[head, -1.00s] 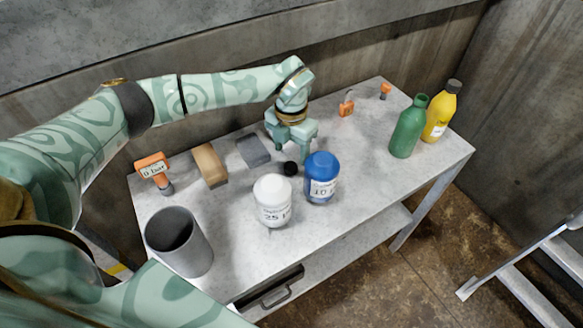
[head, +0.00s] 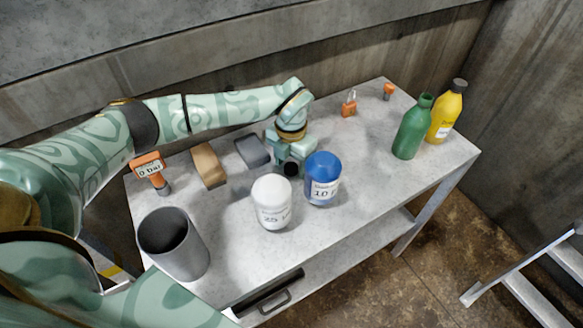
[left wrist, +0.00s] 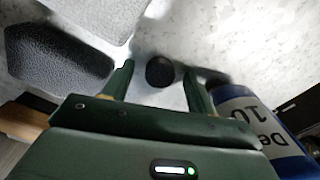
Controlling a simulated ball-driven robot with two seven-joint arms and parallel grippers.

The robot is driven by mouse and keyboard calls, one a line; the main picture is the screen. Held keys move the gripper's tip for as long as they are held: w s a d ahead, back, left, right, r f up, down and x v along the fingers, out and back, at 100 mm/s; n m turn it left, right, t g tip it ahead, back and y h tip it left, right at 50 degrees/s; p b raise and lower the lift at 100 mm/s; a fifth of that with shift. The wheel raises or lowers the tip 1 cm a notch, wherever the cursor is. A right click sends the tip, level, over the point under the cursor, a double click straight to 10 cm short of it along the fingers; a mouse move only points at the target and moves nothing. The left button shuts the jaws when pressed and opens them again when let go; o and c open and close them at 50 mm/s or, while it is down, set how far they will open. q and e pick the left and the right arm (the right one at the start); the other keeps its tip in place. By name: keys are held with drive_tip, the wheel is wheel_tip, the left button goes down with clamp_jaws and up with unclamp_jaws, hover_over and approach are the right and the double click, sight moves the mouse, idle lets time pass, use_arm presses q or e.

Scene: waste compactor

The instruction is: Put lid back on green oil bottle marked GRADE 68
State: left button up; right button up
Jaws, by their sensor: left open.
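The green bottle (head: 412,128) stands upright at the right end of the table, its neck uncapped; its label is not readable from here. A small black lid (head: 291,169) lies on the table behind the white and blue containers. My left gripper (head: 291,164) is low over the table at the lid. In the left wrist view the lid (left wrist: 160,71) sits between the two open fingertips (left wrist: 160,78), with a gap on each side. My right gripper is out of view.
The blue container (head: 322,180) stands close to the right of my left gripper, the white one (head: 271,203) in front. A grey sponge-like block (head: 252,151), a tan block (head: 208,165) and a grey cup (head: 174,245) are left. A yellow bottle (head: 445,112) stands beside the green one.

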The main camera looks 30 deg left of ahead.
sight(291, 167)
use_arm(q)
drive_tip(key=c, duration=1.1)
drive_tip(key=shift+o, duration=0.2)
drive_tip(key=shift+r, duration=0.1)
wheel_tip(291, 167, up, 10)
drive_tip(key=p, duration=0.3)
